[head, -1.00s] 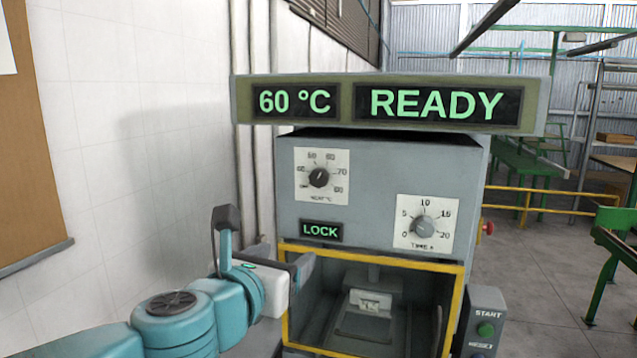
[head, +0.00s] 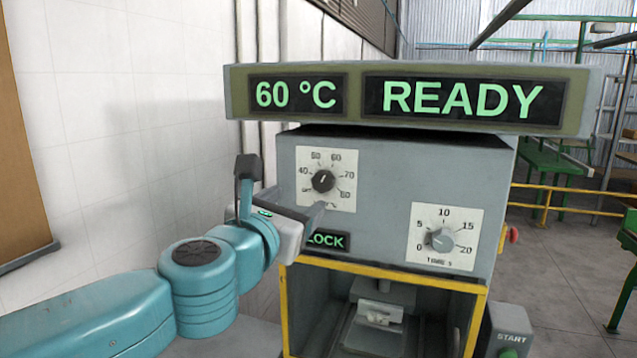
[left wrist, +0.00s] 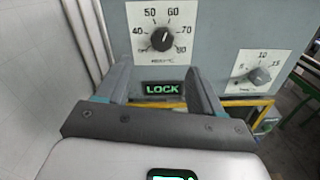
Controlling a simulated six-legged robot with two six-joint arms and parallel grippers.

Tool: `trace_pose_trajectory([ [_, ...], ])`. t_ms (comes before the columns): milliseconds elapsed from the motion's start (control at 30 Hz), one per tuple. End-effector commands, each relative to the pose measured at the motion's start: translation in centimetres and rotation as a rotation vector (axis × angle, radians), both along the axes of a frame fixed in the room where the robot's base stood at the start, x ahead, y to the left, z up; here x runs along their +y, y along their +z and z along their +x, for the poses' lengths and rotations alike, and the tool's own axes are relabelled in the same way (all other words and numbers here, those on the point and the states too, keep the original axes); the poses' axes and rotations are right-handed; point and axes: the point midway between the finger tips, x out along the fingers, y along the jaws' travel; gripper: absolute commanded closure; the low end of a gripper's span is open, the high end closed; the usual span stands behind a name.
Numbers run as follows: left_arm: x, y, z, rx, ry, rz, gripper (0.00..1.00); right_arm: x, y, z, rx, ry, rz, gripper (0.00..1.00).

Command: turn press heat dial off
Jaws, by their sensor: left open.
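The press heat dial (head: 323,181) is a black knob on a white scale plate, high on the left of the grey press front. Its white mark points up, near 60. The display (head: 296,95) above reads 60 °C. My left gripper (head: 300,204) is open and empty, just below and left of the heat dial. In the left wrist view the heat dial (left wrist: 164,39) shows ahead, beyond and above the gap between the fingers (left wrist: 160,83). The fingers look apart from the knob. My right gripper is not in view.
A second display (head: 462,99) reads READY. A grey time dial (head: 441,240) is lower right of the heat dial. A green LOCK sign (head: 334,241) sits below it, partly covered by my gripper. The yellow-framed press opening (head: 380,310) is below. A white wall stands at left.

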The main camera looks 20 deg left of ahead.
Motion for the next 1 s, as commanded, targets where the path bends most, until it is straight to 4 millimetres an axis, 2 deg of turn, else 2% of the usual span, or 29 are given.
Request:
trace_pose_trajectory([
  [33, -0.1, 0.0, 1.4, 0.005, 0.002, 0.001, 0.33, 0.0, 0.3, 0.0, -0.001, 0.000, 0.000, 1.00],
  [200, -0.2, 0.1, 5.5, 0.004, 0.001, 0.000, 0.33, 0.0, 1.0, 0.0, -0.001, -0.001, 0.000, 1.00],
  [400, -0.3, 0.1, 9.3, 0.003, 0.001, -0.001, 0.33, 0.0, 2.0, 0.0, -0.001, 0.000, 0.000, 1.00],
  [600, -0.4, 0.0, 11.1, 0.002, -0.001, -0.001, 0.33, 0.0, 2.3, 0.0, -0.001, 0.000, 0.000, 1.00],
  [867, -0.4, 0.0, 11.4, 0.001, 0.000, -0.001, 0.33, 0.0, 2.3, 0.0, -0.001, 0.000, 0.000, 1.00],
  [900, -0.4, -0.1, 11.4, 0.001, 0.000, -0.001, 0.36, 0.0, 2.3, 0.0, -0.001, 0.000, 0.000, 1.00],
  [967, -0.4, -0.1, 11.3, 0.002, 0.000, -0.001, 0.56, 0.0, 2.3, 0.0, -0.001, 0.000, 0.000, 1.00],
  [1000, -0.4, -0.1, 11.3, 0.002, -0.001, -0.001, 0.69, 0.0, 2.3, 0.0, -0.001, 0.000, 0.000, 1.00],
])
